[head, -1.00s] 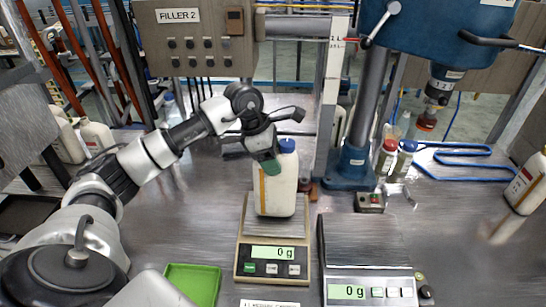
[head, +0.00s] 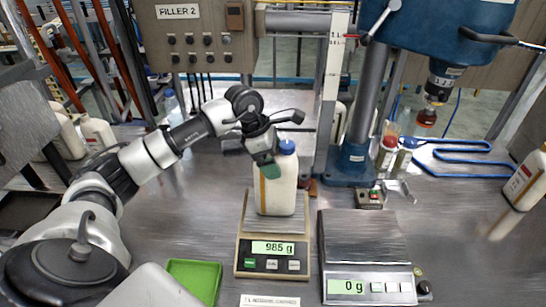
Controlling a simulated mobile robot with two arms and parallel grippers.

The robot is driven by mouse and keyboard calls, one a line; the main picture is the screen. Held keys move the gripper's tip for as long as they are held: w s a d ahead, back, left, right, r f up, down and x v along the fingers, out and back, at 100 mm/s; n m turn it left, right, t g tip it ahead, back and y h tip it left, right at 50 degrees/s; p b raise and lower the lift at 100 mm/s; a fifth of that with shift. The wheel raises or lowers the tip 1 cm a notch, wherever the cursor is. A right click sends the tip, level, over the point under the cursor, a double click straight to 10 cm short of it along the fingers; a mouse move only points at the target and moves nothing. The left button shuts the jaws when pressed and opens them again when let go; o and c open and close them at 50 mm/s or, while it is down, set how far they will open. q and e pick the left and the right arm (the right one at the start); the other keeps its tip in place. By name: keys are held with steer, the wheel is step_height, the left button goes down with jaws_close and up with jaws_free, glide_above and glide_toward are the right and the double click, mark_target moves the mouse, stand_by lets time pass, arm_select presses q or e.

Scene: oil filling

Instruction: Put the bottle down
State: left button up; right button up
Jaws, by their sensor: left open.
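A white bottle (head: 277,193) with a blue cap stands upright on the pan of the left scale (head: 274,247), whose display reads 985 g. My left gripper (head: 266,163) is open at the bottle's upper left, close beside the cap; the frame does not show whether a finger touches it. The gripper's far finger is partly hidden. My right gripper is not in view.
A second scale (head: 368,271) reading 0 g stands right of the first, its pan empty. A green tray (head: 192,279) lies at front left. A blue press column (head: 352,161) stands behind. Another white bottle (head: 527,179) is at the right edge.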

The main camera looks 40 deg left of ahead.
arm_select(q)
steer(key=shift+a+r, duration=0.1)
steer(key=shift+r, duration=0.2)
steer(key=b+v, duration=0.3)
steer(key=v, duration=0.8)
steer(key=shift+r, duration=0.25)
steer(key=shift+s, duration=0.1)
